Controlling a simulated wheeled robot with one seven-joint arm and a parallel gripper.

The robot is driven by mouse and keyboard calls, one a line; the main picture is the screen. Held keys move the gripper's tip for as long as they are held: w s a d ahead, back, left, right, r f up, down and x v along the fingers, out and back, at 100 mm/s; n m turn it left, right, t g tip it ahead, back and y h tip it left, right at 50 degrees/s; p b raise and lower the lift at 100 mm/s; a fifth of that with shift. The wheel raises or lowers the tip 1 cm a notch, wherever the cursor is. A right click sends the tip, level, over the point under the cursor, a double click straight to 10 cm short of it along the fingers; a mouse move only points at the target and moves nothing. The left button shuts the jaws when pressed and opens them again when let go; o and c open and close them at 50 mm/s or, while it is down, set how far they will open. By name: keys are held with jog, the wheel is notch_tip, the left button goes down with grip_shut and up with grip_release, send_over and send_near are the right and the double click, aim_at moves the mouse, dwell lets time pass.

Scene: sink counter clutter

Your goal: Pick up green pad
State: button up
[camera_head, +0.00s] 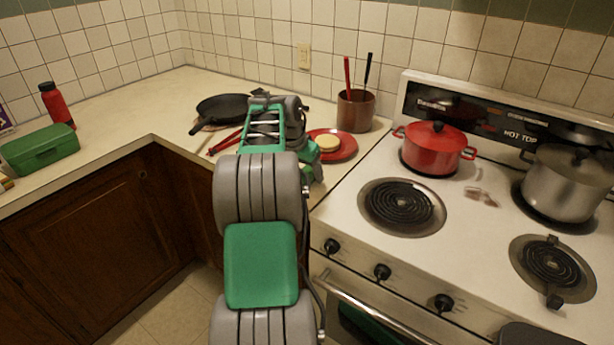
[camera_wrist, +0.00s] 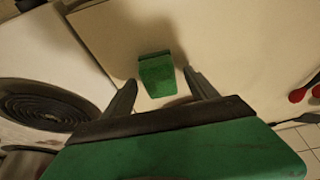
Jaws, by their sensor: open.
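The green pad (camera_wrist: 157,77) lies on the cream counter in the wrist view, with a darker green front face. My gripper (camera_wrist: 160,80) is open and empty, with one finger to the left of the pad and the other to its right. The pad shows between and slightly beyond the fingertips, and neither finger visibly touches it. In the head view my arm reaches over the counter corner and hides the pad and the fingertips.
The stove burner (camera_wrist: 45,104) is left of my gripper in the wrist view. Near my arm in the head view are a red plate (camera_head: 346,147), a black pan (camera_head: 222,109) and a utensil crock (camera_head: 356,112). A red pot (camera_head: 433,152) stands on the stove. Counter (camera_wrist: 235,40) right of the pad is clear.

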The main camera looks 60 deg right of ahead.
jog(key=shift+d+f, duration=0.1)
jog(key=shift+f, duration=0.1)
grip_shut()
dwell(0.6)
jog(key=shift+r, duration=0.1)
jog(key=shift+r, duration=0.6)
jog(key=s+a+r, duration=0.2)
jog(key=a+r, duration=0.9)
jog(key=a, duration=0.3)
jog(key=shift+s+r+b, duration=0.15)
jog(key=shift+r+b, duration=0.15)
jog(key=shift+r, duration=0.05)
